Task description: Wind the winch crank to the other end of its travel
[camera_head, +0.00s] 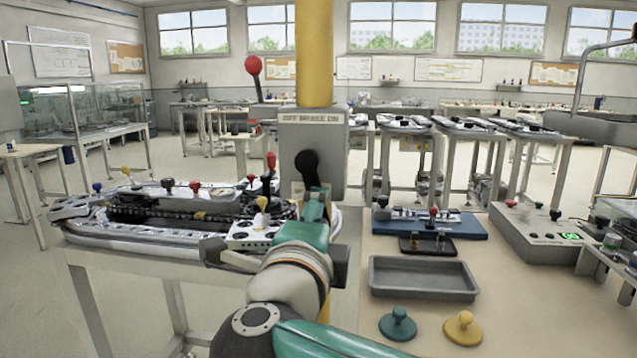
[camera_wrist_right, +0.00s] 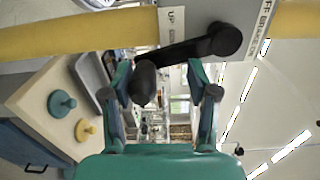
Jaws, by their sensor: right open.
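The grey winch box (camera_head: 328,150) is fixed on a yellow post (camera_head: 314,50) and has a plate reading OFF BRAKE ON. The black winch crank (camera_head: 308,165) is on its front face. In the right wrist view the crank arm (camera_wrist_right: 185,49) runs left from its hub to a dark handle (camera_wrist_right: 144,84). My right gripper (camera_head: 315,205) is at the crank, partly hiding its lower part. In the right wrist view its fingers (camera_wrist_right: 158,72) are apart, with the handle between them, nearer the left finger. A red-balled lever (camera_head: 253,66) stands at the box's left. My left gripper is not in view.
A ring track (camera_head: 150,238) with several coloured knobs lies on the table at the left. On the right bench are a grey tray (camera_head: 422,293), a teal knob (camera_head: 398,324), a yellow knob (camera_head: 463,328), a blue-based fixture (camera_head: 470,228) and a control box (camera_head: 535,235).

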